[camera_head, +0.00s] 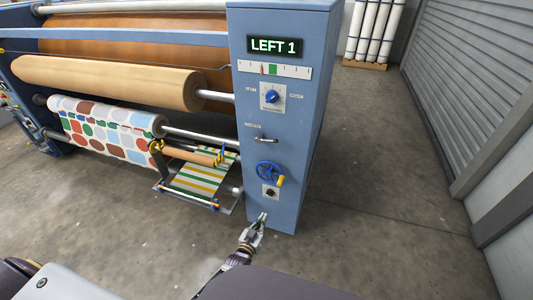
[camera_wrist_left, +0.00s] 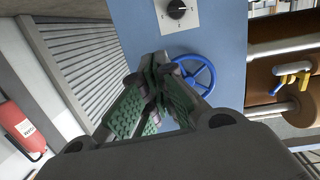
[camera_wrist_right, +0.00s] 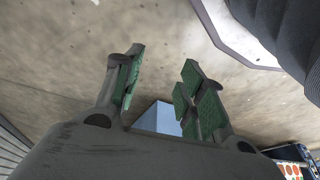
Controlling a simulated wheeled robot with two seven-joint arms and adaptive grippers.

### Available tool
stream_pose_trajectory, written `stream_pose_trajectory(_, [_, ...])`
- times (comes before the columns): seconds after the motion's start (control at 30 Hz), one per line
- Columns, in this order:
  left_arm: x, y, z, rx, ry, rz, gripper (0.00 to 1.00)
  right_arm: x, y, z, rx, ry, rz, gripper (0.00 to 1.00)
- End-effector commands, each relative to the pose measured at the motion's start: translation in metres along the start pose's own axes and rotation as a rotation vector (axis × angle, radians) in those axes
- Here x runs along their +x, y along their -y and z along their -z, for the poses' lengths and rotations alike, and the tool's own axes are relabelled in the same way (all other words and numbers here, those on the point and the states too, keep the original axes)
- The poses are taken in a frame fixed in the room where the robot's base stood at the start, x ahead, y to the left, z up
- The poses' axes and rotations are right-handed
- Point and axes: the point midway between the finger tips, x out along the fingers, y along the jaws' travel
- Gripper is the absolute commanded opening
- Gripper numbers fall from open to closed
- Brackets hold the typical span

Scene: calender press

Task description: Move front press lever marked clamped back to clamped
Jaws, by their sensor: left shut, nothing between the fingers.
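A blue control cabinet (camera_head: 300,110) stands at the end of the calender press. On its front face is a short metal lever (camera_head: 266,140), lying about level, with a small label (camera_head: 252,126) above it that is too small to read. My left gripper (camera_head: 263,216) is shut and empty, low in front of the cabinet, below the lever and apart from it. In the left wrist view its green-padded fingers (camera_wrist_left: 152,92) are together, in front of the blue handwheel (camera_wrist_left: 207,72). My right gripper (camera_wrist_right: 158,88) is open and empty, and shows only in the right wrist view.
The cabinet also carries a display reading LEFT 1 (camera_head: 274,46), a blue dial (camera_head: 271,97) and a small black knob (camera_head: 270,192). Fabric rolls (camera_head: 100,125) lie to the left. A shutter (camera_head: 470,90) stands at right. The concrete floor (camera_head: 385,170) between is clear.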

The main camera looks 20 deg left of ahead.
Motion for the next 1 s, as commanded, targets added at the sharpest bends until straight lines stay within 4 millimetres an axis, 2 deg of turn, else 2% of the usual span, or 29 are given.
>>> stream_pose_trajectory(0.2, [0.017, 0.001, 0.033, -0.015, -0.123, 0.012, 0.00, -0.010, 0.005, 0.014, -0.002, -0.020, 0.012, 0.40])
stream_pose_trajectory(0.43, [0.028, 0.002, 0.071, -0.032, -0.248, 0.026, 0.00, -0.025, 0.010, 0.027, -0.005, -0.040, 0.024, 0.40])
stream_pose_trajectory(0.7, [0.034, 0.005, 0.114, -0.052, -0.395, 0.044, 0.00, -0.046, 0.016, 0.040, -0.009, -0.063, 0.039, 0.40])
stream_pose_trajectory(1.0, [0.032, 0.010, 0.160, -0.079, -0.557, 0.066, 0.00, -0.070, 0.022, 0.050, -0.016, -0.088, 0.057, 0.40])
